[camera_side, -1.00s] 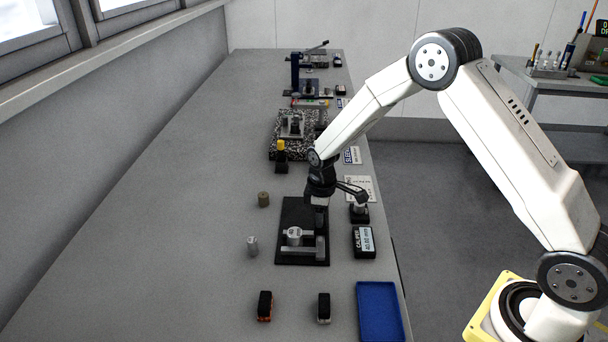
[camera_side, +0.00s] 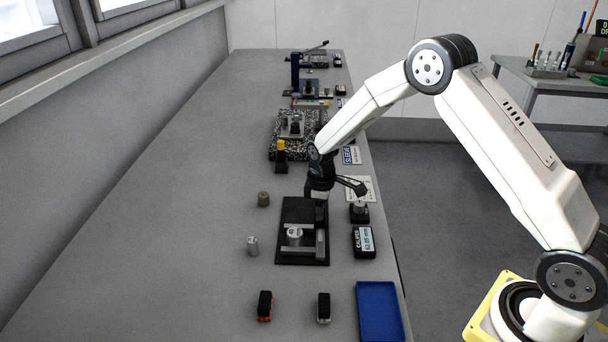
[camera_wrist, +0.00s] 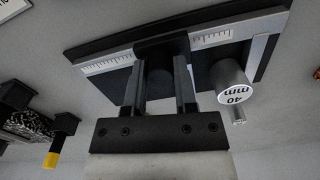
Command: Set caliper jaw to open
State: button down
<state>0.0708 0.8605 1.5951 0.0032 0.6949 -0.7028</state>
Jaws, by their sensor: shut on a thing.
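The caliper fixture is a black base plate (camera_side: 296,210) with a pale beam (camera_side: 320,243) along its right side and a fixed jaw (camera_side: 295,251) at its near end. A silver cylinder marked 40 mm (camera_wrist: 236,95) stands beside the fixed jaw, also seen in the side view (camera_side: 294,235). My gripper (camera_wrist: 159,82) is shut on the dark sliding jaw (camera_wrist: 160,47), which sits on the scaled beam apart from the cylinder. In the side view my gripper (camera_side: 320,203) partly hides that jaw. The caliper readout (camera_side: 364,241) appears to show 62.05 mm.
A brown cylinder (camera_side: 263,199) and a grey cylinder (camera_side: 252,246) stand left of the plate. Two small dark blocks (camera_side: 265,306) (camera_side: 324,308) and a blue tray (camera_side: 379,311) lie nearer.

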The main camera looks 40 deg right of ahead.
jog(key=shift+w+d+r, duration=0.1)
jog(key=shift+w+d, duration=0.1)
jog(key=shift+w, duration=0.05)
jog(key=c, duration=0.7)
grip_release()
jog(key=o, duration=0.3)
jog(key=shift+r, duration=3.85)
